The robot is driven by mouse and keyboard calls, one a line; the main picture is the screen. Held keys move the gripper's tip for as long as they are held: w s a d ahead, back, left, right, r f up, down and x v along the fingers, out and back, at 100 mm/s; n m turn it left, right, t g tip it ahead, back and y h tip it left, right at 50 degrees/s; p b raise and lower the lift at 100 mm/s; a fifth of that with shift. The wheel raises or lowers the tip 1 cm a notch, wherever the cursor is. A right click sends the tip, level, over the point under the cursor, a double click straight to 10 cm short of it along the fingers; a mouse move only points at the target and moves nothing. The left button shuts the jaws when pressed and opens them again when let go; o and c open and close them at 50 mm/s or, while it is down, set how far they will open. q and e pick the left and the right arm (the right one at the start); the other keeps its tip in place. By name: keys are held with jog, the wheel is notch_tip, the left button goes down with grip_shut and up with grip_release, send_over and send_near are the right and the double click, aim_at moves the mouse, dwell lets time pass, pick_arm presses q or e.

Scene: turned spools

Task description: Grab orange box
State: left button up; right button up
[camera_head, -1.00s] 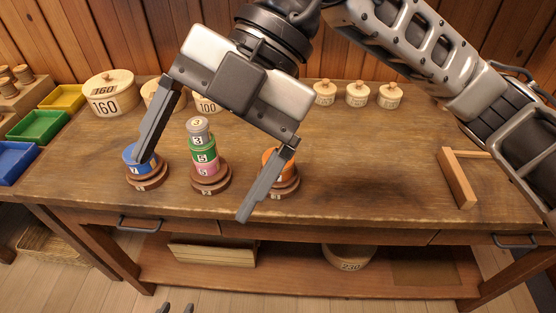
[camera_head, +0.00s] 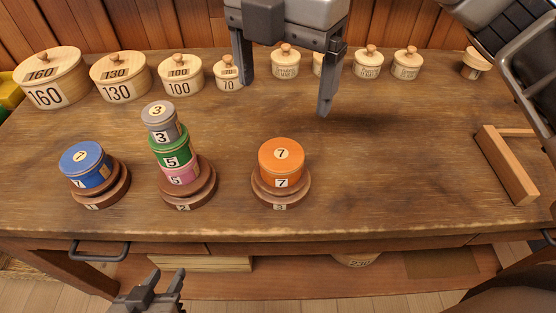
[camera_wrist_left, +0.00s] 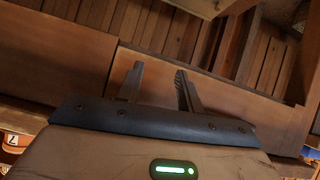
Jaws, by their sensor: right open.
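The orange box (camera_head: 281,160) is a round orange container marked 7. It sits upright on a brown round stand (camera_head: 281,192) marked 3, towards the front of the table. My right gripper (camera_head: 286,100) is open and empty, behind and above the orange box, with its fingers pointing down and apart from it. My left gripper (camera_head: 167,273) is low, in front of the table edge. Its fingers are apart with nothing between them in the left wrist view (camera_wrist_left: 160,85).
A blue box (camera_head: 86,165) stands left on its own stand. A pink, green (camera_head: 170,147) and grey stack stands between. Several lidded wooden jars (camera_head: 180,75) line the back. A wooden frame (camera_head: 508,165) lies right. The table (camera_head: 400,170) right of the orange box is clear.

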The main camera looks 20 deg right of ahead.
send_over(281, 154)
jog(key=f, duration=0.8)
jog(key=shift+s+f, duration=0.1)
jog(key=shift+s, duration=0.1)
jog(key=shift+w+f, duration=0.15)
jog(key=shift+f, duration=1.4)
jog(key=shift+w+f, duration=0.1)
jog(key=shift+f, duration=1.45)
jog(key=shift+c, duration=0.3)
jog(key=c, duration=1)
